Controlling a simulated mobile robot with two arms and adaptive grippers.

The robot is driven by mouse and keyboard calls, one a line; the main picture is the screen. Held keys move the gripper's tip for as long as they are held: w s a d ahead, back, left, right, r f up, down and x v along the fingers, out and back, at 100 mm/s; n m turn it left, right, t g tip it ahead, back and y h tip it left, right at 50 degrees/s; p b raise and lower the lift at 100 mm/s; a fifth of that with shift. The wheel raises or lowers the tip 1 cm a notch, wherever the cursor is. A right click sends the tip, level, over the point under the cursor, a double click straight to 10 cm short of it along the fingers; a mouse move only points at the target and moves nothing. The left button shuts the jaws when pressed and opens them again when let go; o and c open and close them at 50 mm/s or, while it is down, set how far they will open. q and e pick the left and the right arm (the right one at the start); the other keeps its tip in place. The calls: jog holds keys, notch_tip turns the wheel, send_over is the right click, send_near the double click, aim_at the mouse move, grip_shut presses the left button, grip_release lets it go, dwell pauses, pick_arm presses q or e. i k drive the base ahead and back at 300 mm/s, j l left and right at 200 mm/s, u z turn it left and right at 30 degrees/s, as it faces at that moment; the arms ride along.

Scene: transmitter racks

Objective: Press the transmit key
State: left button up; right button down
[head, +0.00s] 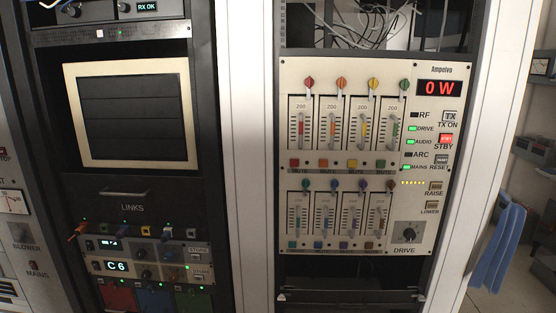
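The transmit key, a small grey square button marked TX with "TX ON" printed below it (451,116), sits at the upper right of the cream Ampelvo panel (361,69) in the right rack. It appears unlit. Just above it, a red display (439,88) reads "0 W". Below it, the STBY button (446,139) glows red. Neither of my grippers is in view, and nothing covers the key.
Close below are the RESET (442,160), RAISE (436,188) and LOWER (432,206) buttons and the DRIVE knob (409,233). Sliders fill the panel's left. A white rack post (491,130) stands right of it; a blue cloth (497,245) hangs beyond.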

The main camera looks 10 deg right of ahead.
aim_at(448, 116)
jog(key=z, duration=1.3)
